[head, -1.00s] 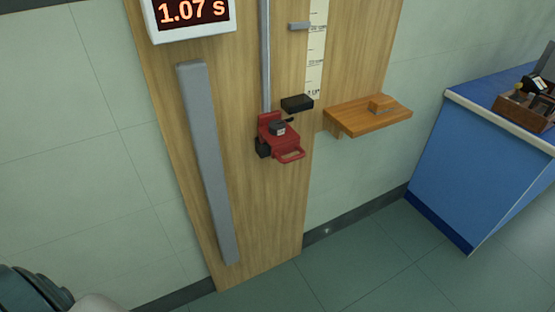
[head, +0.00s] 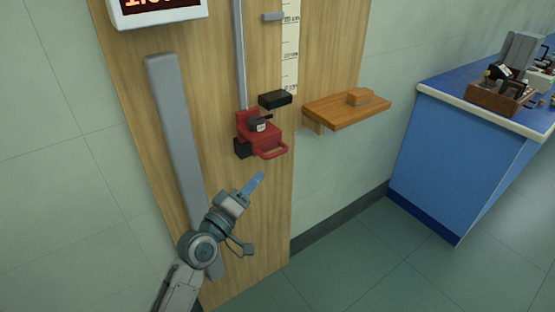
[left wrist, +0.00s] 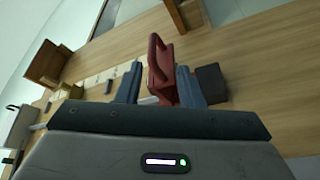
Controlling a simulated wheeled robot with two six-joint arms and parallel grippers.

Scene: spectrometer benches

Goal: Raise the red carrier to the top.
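The red carrier (head: 258,137) sits low on a vertical metal rail (head: 239,55) on the wooden board, with its loop handle sticking out to the front right. My left gripper (head: 257,180) is just below the carrier, pointing up toward it and apart from it in the head view. In the left wrist view the two blue-grey fingers of the left gripper (left wrist: 160,80) are spread, and the red carrier (left wrist: 159,65) with its handle shows between and beyond them. Whether they touch the carrier cannot be told. My right gripper is not in view.
A black block (head: 276,99) is just above the carrier, beside the scale strip (head: 290,50). A wooden shelf (head: 345,110) juts out at the right. A grey bar (head: 172,130) runs down the left of the board. A blue bench (head: 450,160) stands far right.

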